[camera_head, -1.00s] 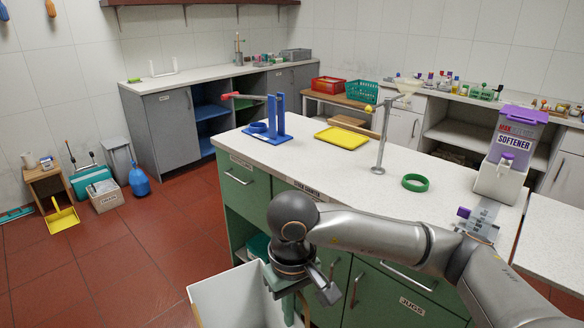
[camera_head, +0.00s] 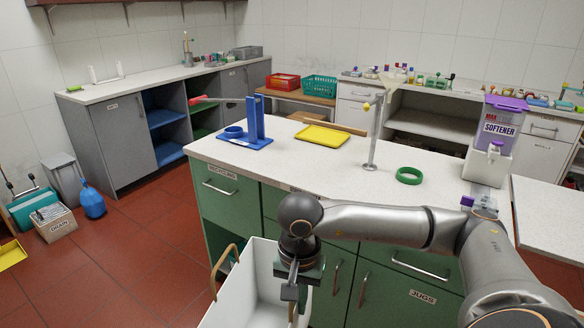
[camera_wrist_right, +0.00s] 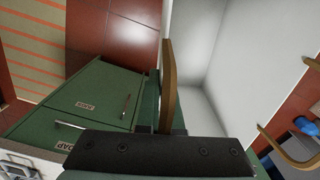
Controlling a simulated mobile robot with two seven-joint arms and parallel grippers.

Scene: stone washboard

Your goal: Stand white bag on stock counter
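The white bag (camera_head: 262,262) is an open-topped, box-like bag with tan handles at the lower middle of the head view, in front of the green counter. One handle (camera_head: 222,268) stands at its left side. My right gripper (camera_head: 292,284) is at the bag's right side. In the right wrist view the near handle (camera_wrist_right: 168,85) runs down between the fingers, which are closed on it, and the bag's white inside (camera_wrist_right: 225,60) lies beside it. The green counter, which I take as the stock counter, has a pale top (camera_head: 325,172) above the bag. My left gripper is out of view.
On the counter top stand a blue stand (camera_head: 256,128), a yellow tray (camera_head: 321,136), a metal post (camera_head: 372,140), a green ring (camera_head: 409,175) and a softener dispenser (camera_head: 492,140). The front middle of the top is clear. A pale table (camera_head: 552,215) is at right.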

